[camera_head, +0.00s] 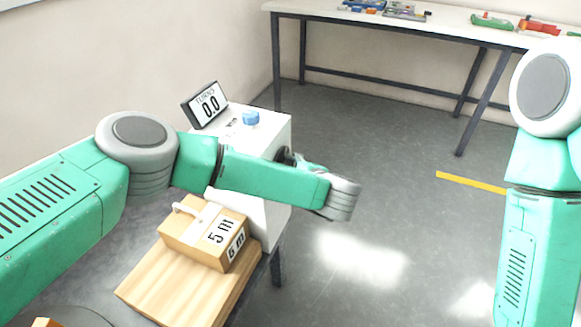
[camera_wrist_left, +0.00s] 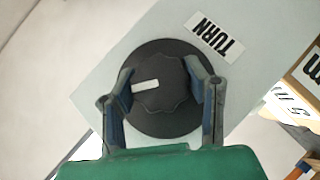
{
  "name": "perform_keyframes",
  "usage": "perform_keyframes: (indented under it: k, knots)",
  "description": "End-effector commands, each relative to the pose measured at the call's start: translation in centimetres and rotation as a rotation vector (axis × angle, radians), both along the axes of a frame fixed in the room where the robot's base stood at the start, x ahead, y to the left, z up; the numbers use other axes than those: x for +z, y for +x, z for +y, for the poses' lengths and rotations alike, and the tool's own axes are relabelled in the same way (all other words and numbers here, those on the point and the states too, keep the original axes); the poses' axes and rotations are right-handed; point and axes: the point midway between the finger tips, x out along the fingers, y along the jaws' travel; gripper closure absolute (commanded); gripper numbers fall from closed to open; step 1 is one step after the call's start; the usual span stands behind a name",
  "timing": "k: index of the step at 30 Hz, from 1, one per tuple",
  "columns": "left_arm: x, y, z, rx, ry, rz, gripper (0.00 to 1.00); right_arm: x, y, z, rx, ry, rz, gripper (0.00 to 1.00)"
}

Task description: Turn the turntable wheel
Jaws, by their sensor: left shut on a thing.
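The turntable wheel is a black scalloped knob (camera_wrist_left: 158,88) with a white mark, on a round dark base, with a "TURN" label beside it. My left gripper (camera_wrist_left: 161,92) has one finger on each side of the knob and is shut on it. In the head view, a dark part of the wheel (camera_head: 284,156) shows at the side of a white box (camera_head: 262,146), mostly hidden by my left forearm. A display (camera_head: 207,105) on the box reads "TURNS 0.0". My right gripper is outside the frames; only its arm shows at the right.
A blue knob (camera_head: 250,118) sits on top of the white box. A wooden block with a handle (camera_head: 190,233), labelled "5 m" and "6 m", rests below my left forearm on a wooden board (camera_head: 150,292). A long table (camera_head: 450,28) with parts stands at the back. The middle floor is clear.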

Motion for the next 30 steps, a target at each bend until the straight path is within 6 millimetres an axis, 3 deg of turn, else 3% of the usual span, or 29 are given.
perform_keyframes:
  k: [6, 7, 8, 9, 20, 30]
  knots:
    - [-0.4, -0.1, 0.1, 0.002, 0.001, 0.006, 0.88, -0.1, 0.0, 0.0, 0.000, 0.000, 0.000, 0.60]
    - [-0.4, -0.1, 0.2, 0.002, 0.001, 0.006, 0.52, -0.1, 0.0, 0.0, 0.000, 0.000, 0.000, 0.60]
    - [-0.4, -0.1, 0.1, 0.002, 0.001, 0.006, 0.41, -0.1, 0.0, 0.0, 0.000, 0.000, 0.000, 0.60]
    - [-0.4, -0.1, 0.1, 0.003, 0.000, 0.006, 0.37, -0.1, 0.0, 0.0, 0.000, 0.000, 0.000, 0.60]
    - [0.1, -0.4, -0.3, 0.000, 0.000, 0.000, 0.37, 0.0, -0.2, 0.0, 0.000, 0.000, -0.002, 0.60]
    - [2.7, -5.2, -3.5, -0.004, 0.001, 0.001, 0.37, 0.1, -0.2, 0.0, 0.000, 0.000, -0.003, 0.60]
